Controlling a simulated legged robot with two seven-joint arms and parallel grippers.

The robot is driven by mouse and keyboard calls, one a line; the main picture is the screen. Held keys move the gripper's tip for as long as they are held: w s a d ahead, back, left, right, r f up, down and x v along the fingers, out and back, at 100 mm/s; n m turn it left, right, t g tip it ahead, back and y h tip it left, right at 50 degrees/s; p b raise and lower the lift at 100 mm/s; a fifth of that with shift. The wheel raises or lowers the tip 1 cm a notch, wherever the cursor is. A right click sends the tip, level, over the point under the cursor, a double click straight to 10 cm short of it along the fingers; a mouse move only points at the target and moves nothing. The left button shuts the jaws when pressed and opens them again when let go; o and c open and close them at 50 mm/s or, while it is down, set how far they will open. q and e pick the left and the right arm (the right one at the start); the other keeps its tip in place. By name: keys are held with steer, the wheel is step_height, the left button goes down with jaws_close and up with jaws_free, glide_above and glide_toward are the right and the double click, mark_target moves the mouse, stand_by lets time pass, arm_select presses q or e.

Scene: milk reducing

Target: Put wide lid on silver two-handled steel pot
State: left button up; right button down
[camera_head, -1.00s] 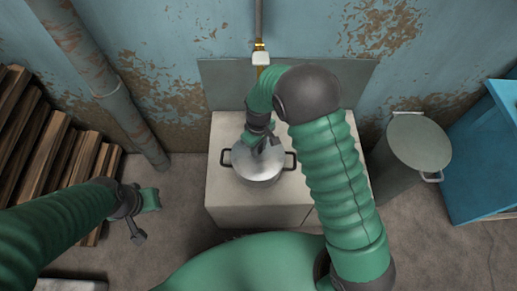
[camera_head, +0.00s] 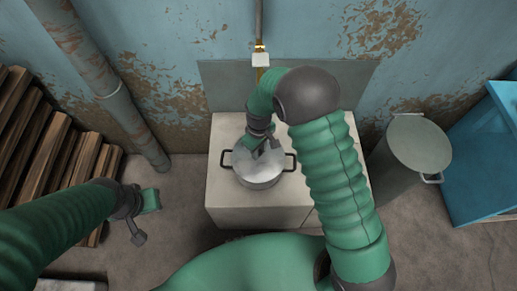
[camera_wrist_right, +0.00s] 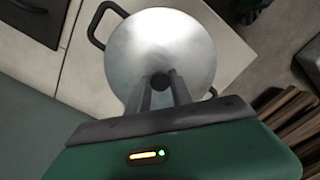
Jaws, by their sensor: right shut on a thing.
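The silver two-handled pot (camera_head: 258,181) stands on the white counter, with a dark handle at its left and right. The wide silver lid (camera_head: 243,160) lies over the pot's mouth; it fills the middle of the right wrist view (camera_wrist_right: 160,48). My right gripper (camera_head: 262,150) is above the lid and shut on its dark knob (camera_wrist_right: 160,82). In the head view the gripper hides part of the lid. I cannot tell whether the lid's rim rests fully on the pot. My left gripper (camera_head: 144,220) hangs empty and open over the floor at the left.
The white counter (camera_head: 225,205) has bare room around the pot. A grey panel and a pipe with a valve (camera_head: 260,60) are behind it. A lidded grey bin (camera_head: 420,143) and a blue cabinet (camera_head: 485,150) stand at the right. Stacked planks (camera_head: 45,155) are at the left.

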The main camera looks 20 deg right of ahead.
steer(key=c, duration=1.1)
jaws_free()
steer(key=o, duration=0.7)
step_height(320, 180, up, 4)
steer(key=p, duration=0.4)
